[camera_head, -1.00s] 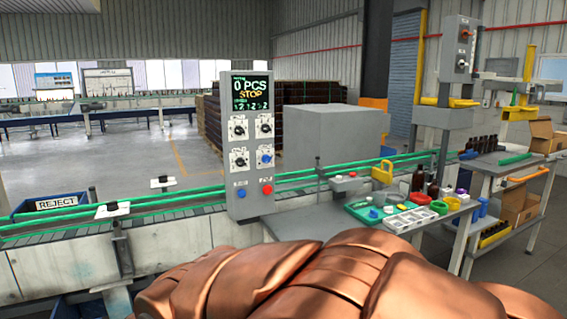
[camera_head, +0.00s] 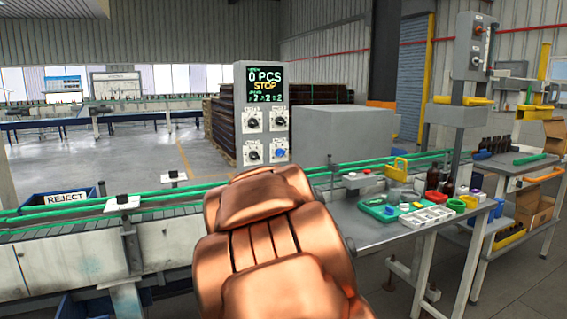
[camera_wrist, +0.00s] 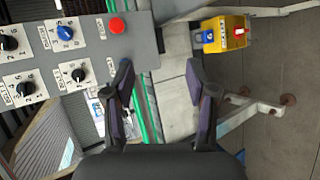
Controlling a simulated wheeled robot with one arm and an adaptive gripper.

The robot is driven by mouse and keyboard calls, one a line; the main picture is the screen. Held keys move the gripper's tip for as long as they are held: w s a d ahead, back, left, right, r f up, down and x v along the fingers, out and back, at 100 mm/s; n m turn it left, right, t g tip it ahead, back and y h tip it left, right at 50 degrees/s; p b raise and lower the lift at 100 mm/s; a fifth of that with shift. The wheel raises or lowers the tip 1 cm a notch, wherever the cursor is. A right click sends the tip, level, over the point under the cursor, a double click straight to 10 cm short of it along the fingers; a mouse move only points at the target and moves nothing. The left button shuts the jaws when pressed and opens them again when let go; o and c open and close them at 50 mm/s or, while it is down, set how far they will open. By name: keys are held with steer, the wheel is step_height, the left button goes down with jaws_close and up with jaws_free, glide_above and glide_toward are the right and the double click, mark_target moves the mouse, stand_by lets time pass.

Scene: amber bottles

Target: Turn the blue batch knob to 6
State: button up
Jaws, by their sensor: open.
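The blue batch knob (camera_head: 279,153) is at the lower right of the four-knob group on the grey control panel (camera_head: 240,125). The panel's display (camera_head: 265,77) reads 0 PCS and STOP. In the wrist view the panel appears turned, with the blue knob (camera_wrist: 65,33) at the upper left on a white dial plate. The number it points at is too small to tell. My gripper (camera_wrist: 162,78) is open and empty, to the right of the panel in the wrist view, apart from the knob. In the head view my copper arm hides the gripper and the panel's lower part.
Black knobs (camera_wrist: 78,74) sit close to the blue one, and a red button (camera_wrist: 117,25) is beside it. A yellow box (camera_wrist: 222,35) with buttons lies to the right. A conveyor with green rails (camera_head: 150,198) runs by the panel. A side table (camera_head: 375,233) holds a green tray.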

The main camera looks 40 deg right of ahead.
mark_target(282, 154)
steer(key=w+d+r+n+t+h+b, duration=0.1)
steer(key=w+d+r+n+t+b, duration=0.1)
steer(key=w+d+r+n+t, duration=0.45)
steer(key=w+d+r+n+t+h+b, duration=0.1)
steer(key=w+d+r+n, duration=0.2)
steer(key=d+n, duration=0.6)
steer(key=shift+w+d+f+n+t+y+b, duration=0.25)
steer(key=shift+w+n+t+y, duration=1)
steer(key=shift+n, duration=1.65)
steer(key=shift+w+d+f+n+t+y+b, duration=0.2)
steer(key=shift+w+d+f+n+t+y, duration=0.3)
steer(key=shift+n+y, duration=1.85)
steer(key=shift+w+d+f+n+t+y+b, duration=0.2)
steer(key=shift+w+n+t+y, duration=0.85)
steer(key=shift+n, duration=2.45)
steer(key=shift+p+x, duration=0.65)
steer(key=shift+x, duration=0.75)
steer(key=shift+c, duration=0.2)
